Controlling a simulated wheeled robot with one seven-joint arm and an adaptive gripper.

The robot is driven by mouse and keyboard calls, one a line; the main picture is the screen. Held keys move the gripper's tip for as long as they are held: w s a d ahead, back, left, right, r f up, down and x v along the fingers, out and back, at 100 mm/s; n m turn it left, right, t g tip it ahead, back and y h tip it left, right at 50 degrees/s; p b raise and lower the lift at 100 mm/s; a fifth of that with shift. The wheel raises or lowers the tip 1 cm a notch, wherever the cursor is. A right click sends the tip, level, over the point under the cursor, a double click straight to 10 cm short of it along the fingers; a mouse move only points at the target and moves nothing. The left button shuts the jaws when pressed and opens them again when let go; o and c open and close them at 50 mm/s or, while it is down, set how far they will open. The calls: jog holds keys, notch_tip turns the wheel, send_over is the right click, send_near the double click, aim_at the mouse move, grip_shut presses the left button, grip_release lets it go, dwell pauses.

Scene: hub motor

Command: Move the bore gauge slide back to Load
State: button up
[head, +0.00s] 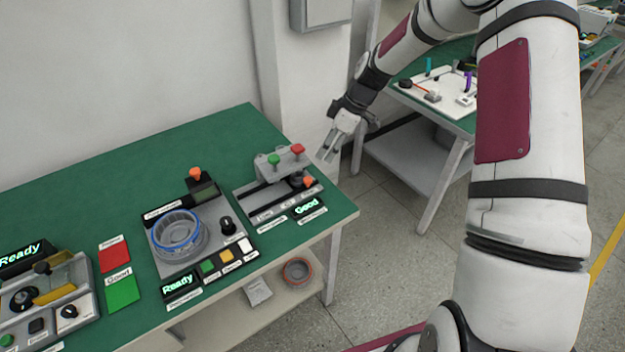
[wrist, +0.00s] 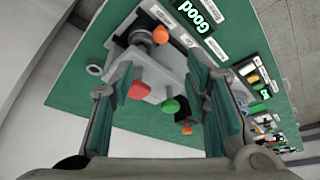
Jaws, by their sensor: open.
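The bore gauge (head: 272,190) stands at the right end of the green bench, with a grey bridge carrying a green and a red button. Its slide's orange knob (head: 309,181) is at the right end of the track, beside a dark cylindrical part; in the wrist view the orange knob (wrist: 160,35) shows beyond the fingertips. Its display (head: 307,206) reads "Good". Small labels line the front edge, too small to read surely. My gripper (head: 329,154) is open and empty, off the bench's right end, apart from the knob. In the wrist view my gripper (wrist: 160,62) frames the bridge.
The red button (wrist: 137,90) and green button (wrist: 170,106) stick up near the fingers. Left of the gauge is a fixture with a blue-ringed part (head: 178,230) and an orange knob (head: 195,173). A white wall post (head: 305,85) stands behind my gripper. Clear floor lies to the right.

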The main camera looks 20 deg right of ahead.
aim_at(308, 179)
jog(key=p+x, duration=0.1)
jog(key=x, duration=1.2)
jog(key=shift+a+f, duration=0.1)
jog(key=shift+f, duration=0.15)
jog(key=shift+c, duration=0.6)
grip_shut()
